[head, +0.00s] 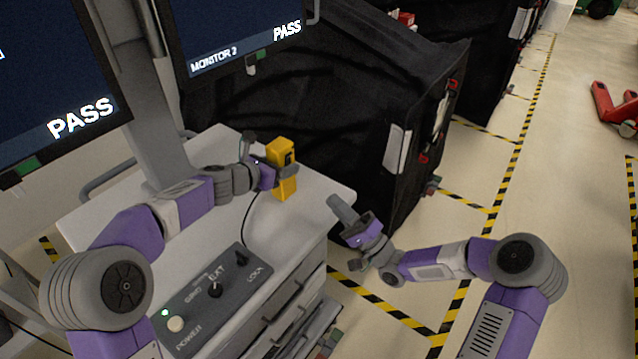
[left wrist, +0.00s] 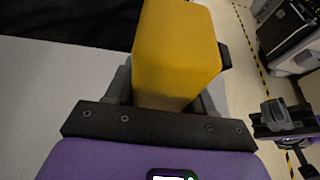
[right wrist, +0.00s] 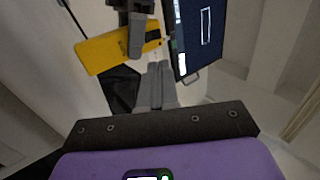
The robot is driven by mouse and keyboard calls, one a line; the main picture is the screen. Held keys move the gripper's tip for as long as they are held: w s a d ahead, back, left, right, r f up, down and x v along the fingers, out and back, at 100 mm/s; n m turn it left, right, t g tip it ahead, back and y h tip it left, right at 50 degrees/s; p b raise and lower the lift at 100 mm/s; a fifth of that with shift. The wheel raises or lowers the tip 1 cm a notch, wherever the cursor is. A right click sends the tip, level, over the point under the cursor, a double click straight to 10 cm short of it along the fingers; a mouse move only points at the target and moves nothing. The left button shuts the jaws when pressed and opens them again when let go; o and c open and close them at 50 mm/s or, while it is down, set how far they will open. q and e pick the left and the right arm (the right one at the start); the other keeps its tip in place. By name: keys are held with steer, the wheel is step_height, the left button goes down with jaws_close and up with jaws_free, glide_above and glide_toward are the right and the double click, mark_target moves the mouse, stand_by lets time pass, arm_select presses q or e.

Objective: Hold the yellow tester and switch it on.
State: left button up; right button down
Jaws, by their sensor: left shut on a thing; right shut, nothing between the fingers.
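The yellow tester (head: 284,153) is a yellow block with a dark patch on one face, upright above the cart's white top in the head view. My left gripper (head: 281,170) is shut around it. The tester fills the upper middle of the left wrist view (left wrist: 177,50), between the left fingers. It also shows in the right wrist view (right wrist: 105,52), with the left gripper across it. My right gripper (head: 340,208) is shut and empty, to the right of the tester and beside the cart's edge. Its closed fingers show in the right wrist view (right wrist: 158,85).
A grey control box (head: 205,305) with a lit green light, a knob and switches sits on the cart top (head: 225,222). A cable runs near it. Two monitors reading PASS stand at the left and back. A black covered cart (head: 350,110) stands behind.

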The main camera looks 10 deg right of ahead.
mark_target(290, 155)
steer(key=x, duration=1.3)
steer(key=shift+a, duration=0.15)
steer(key=shift+w+a+r+g, duration=0.15)
steer(key=shift+r+g, duration=0.15)
steer(key=shift+g, duration=0.1)
steer(key=shift+h, duration=0.3)
steer(key=s+d+f, duration=0.2)
steer(key=s+d, duration=0.7)
steer(key=shift+s+d+f, duration=0.25)
steer(key=shift+s+d, duration=0.1)
steer(key=shift+d, duration=0.05)
